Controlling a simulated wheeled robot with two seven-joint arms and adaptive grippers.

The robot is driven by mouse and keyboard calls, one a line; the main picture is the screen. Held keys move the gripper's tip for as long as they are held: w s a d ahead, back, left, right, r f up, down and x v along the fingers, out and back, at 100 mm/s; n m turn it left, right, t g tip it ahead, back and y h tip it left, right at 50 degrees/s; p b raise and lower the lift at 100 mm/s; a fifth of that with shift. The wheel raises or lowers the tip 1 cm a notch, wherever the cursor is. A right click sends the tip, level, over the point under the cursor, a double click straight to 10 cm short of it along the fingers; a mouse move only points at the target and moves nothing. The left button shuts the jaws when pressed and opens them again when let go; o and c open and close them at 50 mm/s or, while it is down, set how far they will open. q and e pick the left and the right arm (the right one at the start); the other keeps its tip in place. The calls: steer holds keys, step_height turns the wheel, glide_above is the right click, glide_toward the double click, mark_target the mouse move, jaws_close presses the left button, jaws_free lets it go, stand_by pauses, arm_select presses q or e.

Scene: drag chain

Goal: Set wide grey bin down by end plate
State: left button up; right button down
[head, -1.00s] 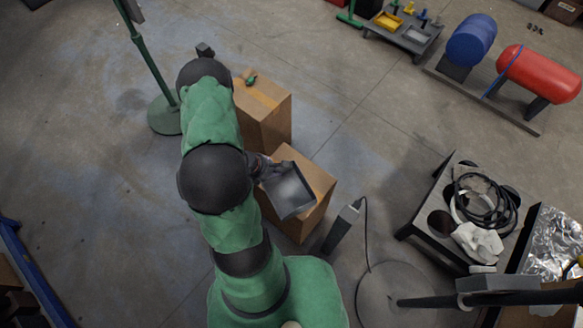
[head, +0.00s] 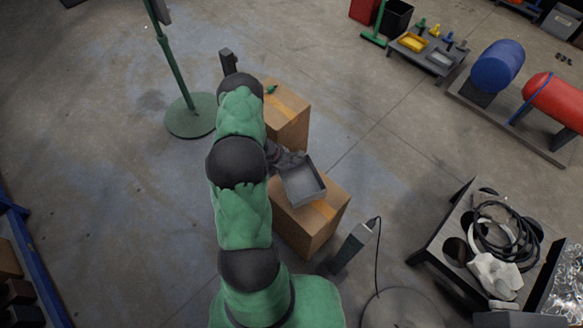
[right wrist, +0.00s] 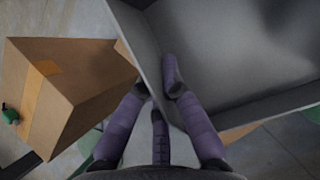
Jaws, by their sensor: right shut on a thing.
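The wide grey bin (head: 304,184) is an open, shallow, square-cornered tray. In the head view it shows over the far part of the nearer cardboard box (head: 326,214); I cannot tell whether it touches the box. My right gripper (head: 284,160) is shut on the bin's wall at its far left side. In the right wrist view the bin (right wrist: 225,45) fills the upper right, with the gripper's purple-grey fingers (right wrist: 160,88) at its near wall. I cannot make out an end plate. My left gripper is not in view.
A second cardboard box (head: 288,118) stands behind, with a small green object (head: 271,89) on it. A dark upright device (head: 352,245) with a cable stands right of the nearer box. A cart (head: 440,235) holds black cable coils and white cloth. Floor between is clear.

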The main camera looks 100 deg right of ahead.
steer(key=shift+s+d+f, duration=0.1)
steer(key=shift+d+f, duration=0.2)
steer(key=shift+f, duration=0.1)
steer(key=shift+f+b, duration=0.65)
steer(key=shift+f, duration=0.85)
steer(key=shift+f, duration=0.1)
steer(key=c, duration=1.4)
jaws_free()
steer(key=shift+r, duration=0.2)
steer(key=p+v, duration=0.4)
steer(key=v, duration=0.8)
steer(key=shift+f, duration=0.1)
